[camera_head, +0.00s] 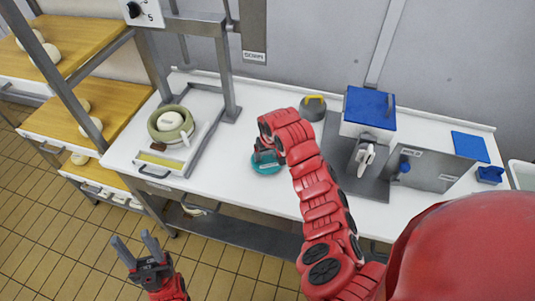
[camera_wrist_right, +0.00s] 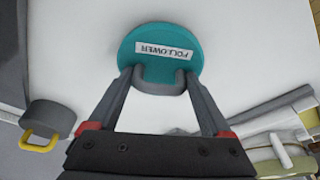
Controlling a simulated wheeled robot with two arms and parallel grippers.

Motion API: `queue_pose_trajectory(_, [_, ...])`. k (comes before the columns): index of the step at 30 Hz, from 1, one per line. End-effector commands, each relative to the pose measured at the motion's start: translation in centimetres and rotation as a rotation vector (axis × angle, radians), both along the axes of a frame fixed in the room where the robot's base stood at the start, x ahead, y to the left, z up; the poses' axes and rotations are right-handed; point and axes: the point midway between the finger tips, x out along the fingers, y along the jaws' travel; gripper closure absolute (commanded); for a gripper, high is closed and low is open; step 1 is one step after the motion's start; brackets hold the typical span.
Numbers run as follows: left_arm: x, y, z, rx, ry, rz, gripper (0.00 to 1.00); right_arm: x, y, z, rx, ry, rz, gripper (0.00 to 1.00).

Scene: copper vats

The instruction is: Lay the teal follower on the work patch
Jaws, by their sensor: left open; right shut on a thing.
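The teal follower (camera_head: 266,163) is a round disc with a label and a grey loop handle, over the middle of the white table. In the right wrist view the follower (camera_wrist_right: 155,50) lies between my fingertips. My right gripper (camera_wrist_right: 170,80) is shut on its handle. I cannot tell whether the disc touches the tabletop. My left gripper (camera_head: 138,248) is open and empty, low over the floor in front of the table. No patch labelled as the work patch is visible; a flat blue square (camera_head: 470,147) lies at the table's right end.
A tray (camera_head: 163,165) with a green ring mould and white piece stands left under a metal press frame. A grey weight with yellow handle (camera_head: 313,108) stands behind the follower. A blue-topped box (camera_head: 368,108) and grey panel stand right. Bare table (camera_head: 235,180) lies left of the follower.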

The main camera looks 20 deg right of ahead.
Motion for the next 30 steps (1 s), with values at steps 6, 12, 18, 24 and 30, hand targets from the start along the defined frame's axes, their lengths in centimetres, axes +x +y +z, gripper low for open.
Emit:
queue_pose_trajectory(6, [0.0,0.0,-0.2,0.000,0.000,0.000,0.50,0.0,0.0,-0.3,0.000,0.000,0.000,0.80])
queue_pose_trajectory(12, [0.0,0.0,-0.4,0.000,0.000,0.000,0.50,0.0,0.0,-0.6,0.000,0.000,0.000,0.80])
queue_pose_trajectory(18, [0.0,0.0,-0.6,0.000,0.000,0.000,0.50,0.0,0.0,-0.9,0.001,0.000,0.000,0.80])
queue_pose_trajectory(24, [0.0,0.0,-0.7,0.000,0.000,0.000,0.50,0.0,0.0,-1.2,0.001,0.000,0.000,0.80])
queue_pose_trajectory(30, [0.0,0.0,-0.7,0.000,0.000,0.000,0.50,0.0,0.0,-1.2,0.001,0.000,0.000,0.80])
